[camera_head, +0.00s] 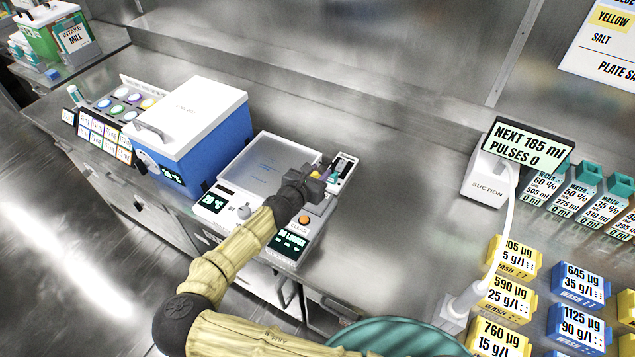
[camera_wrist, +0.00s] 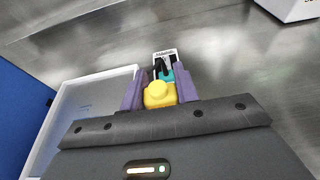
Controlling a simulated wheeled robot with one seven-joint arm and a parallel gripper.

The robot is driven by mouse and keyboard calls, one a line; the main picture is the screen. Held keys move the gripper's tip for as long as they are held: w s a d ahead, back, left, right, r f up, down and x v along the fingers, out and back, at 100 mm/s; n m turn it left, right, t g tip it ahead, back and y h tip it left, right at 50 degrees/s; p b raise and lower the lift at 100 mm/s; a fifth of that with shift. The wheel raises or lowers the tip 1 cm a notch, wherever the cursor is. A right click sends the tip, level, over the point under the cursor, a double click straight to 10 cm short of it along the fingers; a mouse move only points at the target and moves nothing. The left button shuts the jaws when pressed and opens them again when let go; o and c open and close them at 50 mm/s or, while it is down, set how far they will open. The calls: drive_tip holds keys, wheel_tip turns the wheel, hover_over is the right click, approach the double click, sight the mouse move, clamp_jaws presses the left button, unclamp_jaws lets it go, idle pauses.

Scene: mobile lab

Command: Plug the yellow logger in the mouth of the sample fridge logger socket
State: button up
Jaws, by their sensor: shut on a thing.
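My gripper (camera_head: 318,178) is over the right edge of a white bench device. In the wrist view my gripper's purple fingers (camera_wrist: 161,82) are shut on the yellow logger (camera_wrist: 160,96), one on each side. A teal part shows just beyond the logger, between the fingers. A white-framed socket piece (camera_wrist: 165,53) with dark parts lies straight ahead of it; it also shows in the head view (camera_head: 344,163), just past my gripper. I cannot tell whether the logger touches it. A dark display (camera_head: 290,243) on the device's front seems to read "NO LOGGER".
A blue box with a white lid (camera_head: 185,110) stands left of the device (camera_head: 272,155). A suction unit (camera_head: 487,177), yellow and blue blocks and teal-capped containers stand to the right. The steel bench between device and suction unit is clear. A wall runs behind.

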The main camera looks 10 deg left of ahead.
wheel_tip(320, 180, up, 6)
drive_tip(key=shift+f+b, duration=0.1)
drive_tip(key=shift+b, duration=0.25)
drive_tip(key=shift+s, duration=0.15)
drive_tip(key=shift+o, duration=1.4)
drive_tip(key=shift+c, duration=1.4)
